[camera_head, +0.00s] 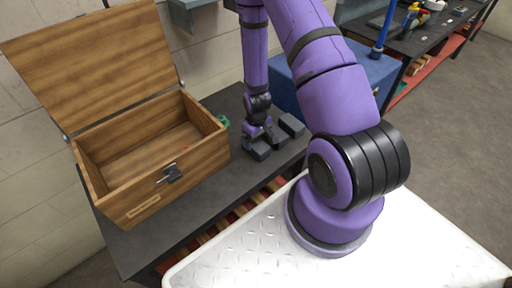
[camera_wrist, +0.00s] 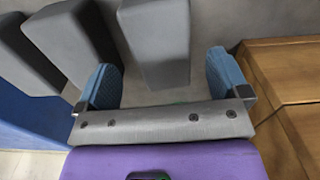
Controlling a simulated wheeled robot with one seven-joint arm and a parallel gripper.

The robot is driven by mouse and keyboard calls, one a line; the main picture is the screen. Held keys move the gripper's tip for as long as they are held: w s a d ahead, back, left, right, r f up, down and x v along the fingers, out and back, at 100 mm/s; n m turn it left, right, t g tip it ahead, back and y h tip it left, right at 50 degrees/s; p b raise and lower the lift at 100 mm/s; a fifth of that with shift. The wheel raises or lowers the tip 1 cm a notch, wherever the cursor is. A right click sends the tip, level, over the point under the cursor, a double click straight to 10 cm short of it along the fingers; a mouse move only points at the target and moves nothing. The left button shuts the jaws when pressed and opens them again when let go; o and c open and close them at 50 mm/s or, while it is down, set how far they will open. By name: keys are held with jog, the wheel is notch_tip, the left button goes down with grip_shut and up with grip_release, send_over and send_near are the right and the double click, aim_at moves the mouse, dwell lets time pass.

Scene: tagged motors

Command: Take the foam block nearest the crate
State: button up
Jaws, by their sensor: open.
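Several grey foam blocks stand on the dark bench right of the wooden crate (camera_head: 150,170), whose lid is open. The block nearest the crate (camera_head: 260,151) shows just below my gripper (camera_head: 266,138) in the head view; another block (camera_head: 291,124) lies to the right. In the wrist view, my gripper (camera_wrist: 163,82) is open, with blue finger pads. The nearest block (camera_wrist: 157,40) reaches into the space between the fingers, with gaps at both sides. A second block (camera_wrist: 72,38) and a third (camera_wrist: 25,55) are to the left. The crate (camera_wrist: 285,75) is at right, close to the right finger.
A small green object (camera_head: 223,121) sits beside the crate's right side, partly hidden. A blue box (camera_head: 285,92) stands behind the blocks at the right. The bench (camera_head: 150,240) is bare in front of the crate.

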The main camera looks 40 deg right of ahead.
aim_at(256, 143)
jog(key=shift+w+a+f, duration=0.1)
jog(key=shift+f, duration=2.65)
jog(key=c, duration=1)
jog(key=shift+r, duration=0.15)
